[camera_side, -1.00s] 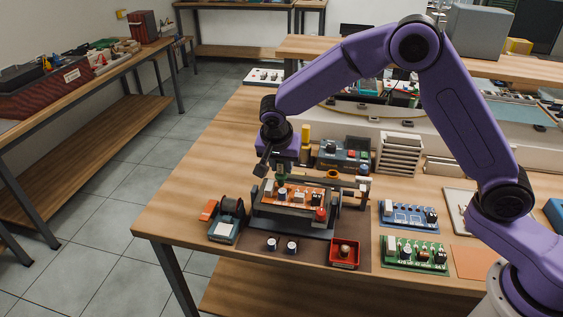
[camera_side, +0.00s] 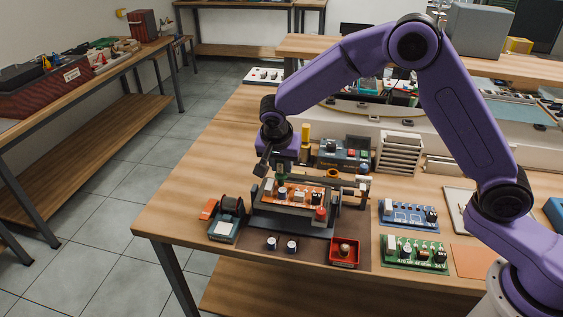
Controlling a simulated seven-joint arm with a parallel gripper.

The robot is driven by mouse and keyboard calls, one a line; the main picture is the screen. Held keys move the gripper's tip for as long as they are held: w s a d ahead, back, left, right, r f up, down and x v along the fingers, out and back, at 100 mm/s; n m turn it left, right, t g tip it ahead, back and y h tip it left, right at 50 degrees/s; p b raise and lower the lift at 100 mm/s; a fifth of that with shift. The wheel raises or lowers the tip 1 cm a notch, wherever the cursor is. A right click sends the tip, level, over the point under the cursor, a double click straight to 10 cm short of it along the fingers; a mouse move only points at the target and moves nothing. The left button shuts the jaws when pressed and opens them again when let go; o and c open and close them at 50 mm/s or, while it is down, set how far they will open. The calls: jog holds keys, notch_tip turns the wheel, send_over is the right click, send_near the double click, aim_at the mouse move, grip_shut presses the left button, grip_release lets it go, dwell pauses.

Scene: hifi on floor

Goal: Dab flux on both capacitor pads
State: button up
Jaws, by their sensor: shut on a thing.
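My gripper (camera_side: 282,170) points down just above the left part of an orange circuit board (camera_side: 303,198). It is shut on a small dark greenish tool, mostly hidden by the fingers and too small to identify surely as the flux applicator. The board sits in a dark holder (camera_side: 337,212) and carries several small parts. The capacitor pads are too small to make out, and I cannot tell whether the tool touches the board. Two small dark capacitors with pale tops, one left (camera_side: 271,242) and one right (camera_side: 292,246), stand on the brown mat in front of the holder.
A red tray (camera_side: 345,253) lies right of the capacitors. A spool stand (camera_side: 228,220) is left of the holder. Blue (camera_side: 408,215) and green (camera_side: 414,253) boards lie to the right. Grey equipment (camera_side: 343,153) stands behind.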

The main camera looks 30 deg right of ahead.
jog(key=shift+f, duration=0.3)
dwell(1.1)
jog(key=shift+r, duration=2.25)
jog(key=shift+f, duration=0.1)
jog(key=shift+s+d+f, duration=0.25)
jog(key=shift+f, duration=0.3)
jog(key=shift+s+d+f, duration=0.25)
jog(key=shift+s+f, duration=0.05)
jog(key=shift+f, duration=0.3)
jog(key=shift+s+d+f, duration=0.25)
jog(key=shift+f, duration=0.3)
jog(key=shift+f, duration=0.4)
jog(key=shift+r, duration=0.1)
